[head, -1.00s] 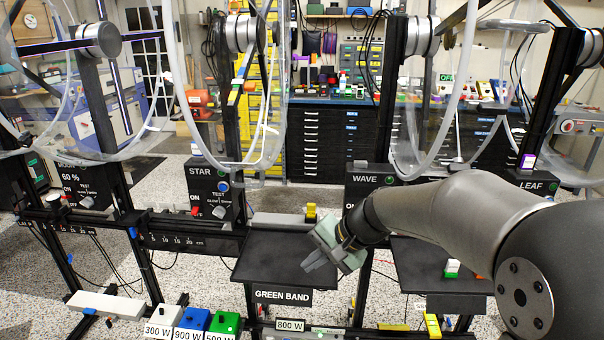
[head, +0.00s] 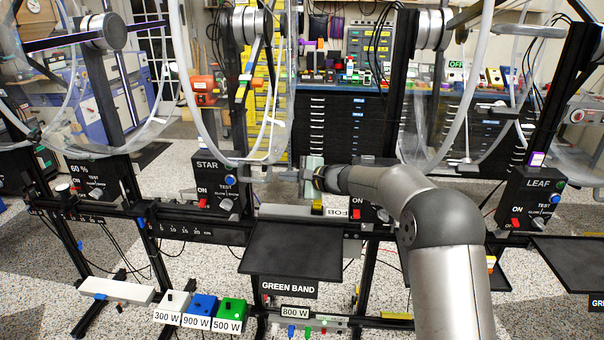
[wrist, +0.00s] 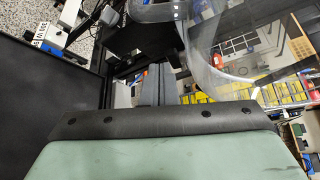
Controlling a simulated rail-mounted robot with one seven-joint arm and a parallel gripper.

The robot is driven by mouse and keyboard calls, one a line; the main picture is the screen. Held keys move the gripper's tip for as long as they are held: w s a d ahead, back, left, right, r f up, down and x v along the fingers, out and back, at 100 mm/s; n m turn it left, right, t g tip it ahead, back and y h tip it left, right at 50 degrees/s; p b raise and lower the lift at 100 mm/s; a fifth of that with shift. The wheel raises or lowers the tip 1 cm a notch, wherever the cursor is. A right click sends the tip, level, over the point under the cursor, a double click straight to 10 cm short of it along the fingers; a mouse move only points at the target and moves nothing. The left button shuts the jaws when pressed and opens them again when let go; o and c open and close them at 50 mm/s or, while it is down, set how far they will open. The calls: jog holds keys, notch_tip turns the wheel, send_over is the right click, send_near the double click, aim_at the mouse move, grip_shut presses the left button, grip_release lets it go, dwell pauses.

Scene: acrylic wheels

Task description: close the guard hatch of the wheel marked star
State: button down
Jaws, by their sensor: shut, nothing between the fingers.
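The box marked STAR (head: 216,186) stands left of centre in the head view, with a red ON switch, a blue button and a TEST knob. Above it hangs the star wheel's clear housing with a pale curved rim (head: 196,110), under a grey hub (head: 249,26). My gripper (head: 256,172) is shut and empty, pointing left just right of the STAR box, by the bottom of that rim. Its fingers also show in the wrist view (wrist: 160,84), with a clear curved guard (wrist: 208,60) beside them. I cannot tell the hatch panel or its position clearly.
A black tray (head: 290,262) labelled GREEN BAND is empty below my gripper. The LEAF box (head: 530,197) is at right. Posts and other clear wheels stand on both sides.

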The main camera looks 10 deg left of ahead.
jog(key=shift+s+a+r+p, duration=0.15)
jog(key=shift+s+a+r, duration=0.1)
jog(key=shift+s, duration=0.3)
jog(key=shift+s+a+r+p, duration=0.2)
jog(key=shift+s+r, duration=0.1)
jog(key=shift+s, duration=0.2)
jog(key=shift+s+a+r+p, duration=0.1)
jog(key=shift+s+a+r, duration=0.15)
jog(key=shift+s, duration=0.3)
jog(key=shift+r, duration=0.1)
